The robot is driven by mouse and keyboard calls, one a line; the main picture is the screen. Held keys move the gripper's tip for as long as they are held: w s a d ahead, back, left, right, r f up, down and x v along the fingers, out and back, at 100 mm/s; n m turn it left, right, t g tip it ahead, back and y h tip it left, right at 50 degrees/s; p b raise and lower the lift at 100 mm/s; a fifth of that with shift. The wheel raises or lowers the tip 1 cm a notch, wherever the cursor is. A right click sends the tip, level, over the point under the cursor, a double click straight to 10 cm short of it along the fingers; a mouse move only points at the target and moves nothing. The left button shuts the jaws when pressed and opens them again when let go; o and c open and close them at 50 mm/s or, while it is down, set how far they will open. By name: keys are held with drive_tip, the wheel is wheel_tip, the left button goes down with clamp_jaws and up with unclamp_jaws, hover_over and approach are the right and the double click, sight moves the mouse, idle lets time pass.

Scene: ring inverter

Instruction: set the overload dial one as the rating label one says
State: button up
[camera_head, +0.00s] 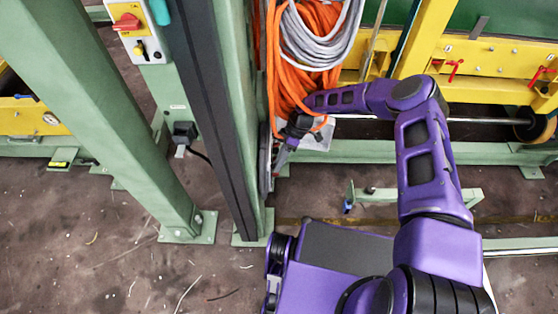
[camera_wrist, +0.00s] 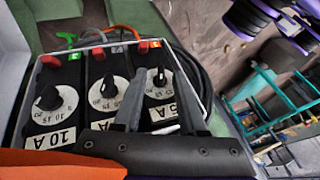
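In the wrist view three black overload units stand side by side in a grey box, each with a white-faced dial: a left dial (camera_wrist: 50,104), a middle dial (camera_wrist: 108,91) and a right dial (camera_wrist: 160,83). I cannot tell which is dial one. The left unit's rating label (camera_wrist: 50,137) reads 10 A. The right unit's label (camera_wrist: 163,112) is partly hidden and shows 5 A at its end. The right knob points roughly upward.
Red parts and coloured wires line the units' tops. In the head view my gripper (camera_head: 284,154) is beside a green post (camera_head: 241,120). Orange cable (camera_head: 283,85) and grey cable (camera_head: 317,45) coils hang close above it. A red-handled switch box (camera_head: 137,32) is upper left.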

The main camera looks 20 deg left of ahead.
drive_tip(key=v, duration=1.2)
drive_tip(key=shift+p, duration=0.45)
drive_tip(key=shift+r, duration=0.1)
